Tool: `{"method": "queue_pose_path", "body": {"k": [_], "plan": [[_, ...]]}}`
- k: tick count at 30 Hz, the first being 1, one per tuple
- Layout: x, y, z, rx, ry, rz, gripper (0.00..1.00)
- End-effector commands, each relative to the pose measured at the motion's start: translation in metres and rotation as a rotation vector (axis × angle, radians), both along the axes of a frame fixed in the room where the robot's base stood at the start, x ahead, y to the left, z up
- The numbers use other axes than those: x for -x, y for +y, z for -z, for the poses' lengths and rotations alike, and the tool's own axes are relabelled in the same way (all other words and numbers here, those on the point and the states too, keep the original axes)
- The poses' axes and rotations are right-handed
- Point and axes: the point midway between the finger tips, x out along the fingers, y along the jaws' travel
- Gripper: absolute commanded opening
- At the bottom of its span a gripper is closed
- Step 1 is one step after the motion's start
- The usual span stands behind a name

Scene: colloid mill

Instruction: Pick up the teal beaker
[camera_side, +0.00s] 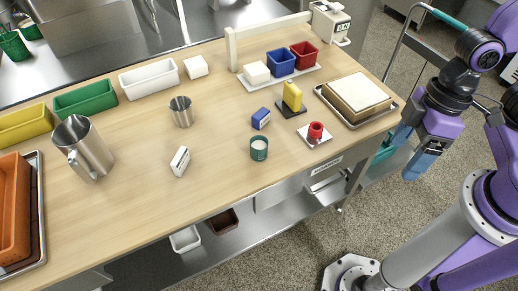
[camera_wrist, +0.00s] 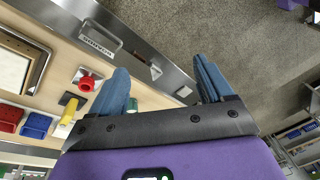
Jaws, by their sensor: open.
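The teal beaker (camera_side: 259,148) stands upright on the wooden table near its front edge in the side view, with a white top or contents. My gripper (camera_side: 420,163) is well to its right, off the table's right end and beyond the tray. Its blue fingers point downward, apart and empty. In the wrist view my gripper (camera_wrist: 165,85) shows two separated blue fingers with nothing between them but the table edge and floor. A small teal patch (camera_wrist: 132,104) beside the left finger may be the beaker; most of it is hidden.
A metal cup (camera_side: 181,111) stands farther left.

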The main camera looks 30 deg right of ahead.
Motion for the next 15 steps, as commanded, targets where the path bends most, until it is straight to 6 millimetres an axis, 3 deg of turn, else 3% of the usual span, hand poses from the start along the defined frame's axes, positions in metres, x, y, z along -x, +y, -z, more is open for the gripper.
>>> {"method": "queue_pose_path", "body": {"k": [1,6,12,15], "plan": [[-0.002,0.021,0.013,-0.022,0.015,0.041,0.80],[-0.015,0.081,0.050,-0.121,0.013,0.232,0.80],[-0.041,0.130,0.098,-0.201,-0.079,0.466,0.80],[-0.056,0.143,0.120,-0.235,-0.164,0.575,0.80]]}}
